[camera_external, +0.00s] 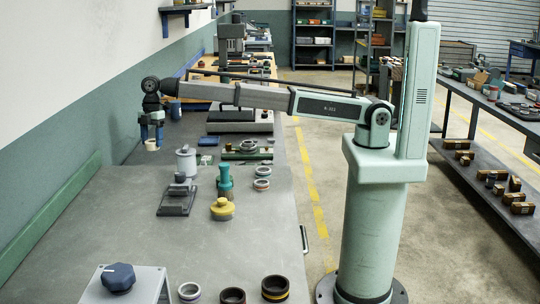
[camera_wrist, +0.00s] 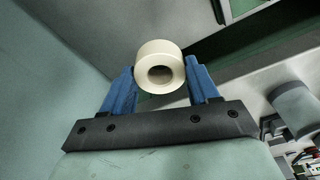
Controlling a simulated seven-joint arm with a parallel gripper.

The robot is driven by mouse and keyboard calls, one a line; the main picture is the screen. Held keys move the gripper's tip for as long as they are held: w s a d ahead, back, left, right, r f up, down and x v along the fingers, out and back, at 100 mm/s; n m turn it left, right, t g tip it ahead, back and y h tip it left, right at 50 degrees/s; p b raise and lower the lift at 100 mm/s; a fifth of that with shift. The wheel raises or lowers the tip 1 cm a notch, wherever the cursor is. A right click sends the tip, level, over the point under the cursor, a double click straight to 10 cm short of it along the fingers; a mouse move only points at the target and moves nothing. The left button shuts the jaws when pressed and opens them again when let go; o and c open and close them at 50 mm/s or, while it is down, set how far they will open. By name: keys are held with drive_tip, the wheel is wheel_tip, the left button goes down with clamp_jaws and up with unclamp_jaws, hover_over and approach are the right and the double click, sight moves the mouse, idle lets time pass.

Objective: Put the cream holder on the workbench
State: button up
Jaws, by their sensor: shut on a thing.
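The cream holder (camera_wrist: 160,58) is a short cream cylinder with a round hole in its end, between the two blue fingers of my gripper (camera_wrist: 160,75) in the wrist view. My gripper is shut on it. In the external view, my gripper (camera_external: 151,135) is at the left, and the cream holder (camera_external: 152,145) shows just under its fingertips. The grey workbench (camera_external: 120,215) lies below and in front. From this angle I cannot tell the exact gap between the holder and the bench top.
Several rings (camera_external: 262,171) lie around. A box with a blue knob (camera_external: 118,277) is at the front left.

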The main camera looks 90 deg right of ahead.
drive_tip(key=a+r+m, duration=0.1)
drive_tip(key=a+r, duration=0.3)
drive_tip(key=a, duration=1)
drive_tip(key=s+a+r+m, duration=0.1)
drive_tip(key=a+r, duration=0.3)
drive_tip(key=a, duration=1.1)
drive_tip(key=shift+s+m, duration=0.3)
drive_tip(key=shift+a+r, duration=0.1)
drive_tip(key=shift+f, duration=5)
drive_tip(key=shift+f, duration=0.15)
drive_tip(key=o, duration=1.1)
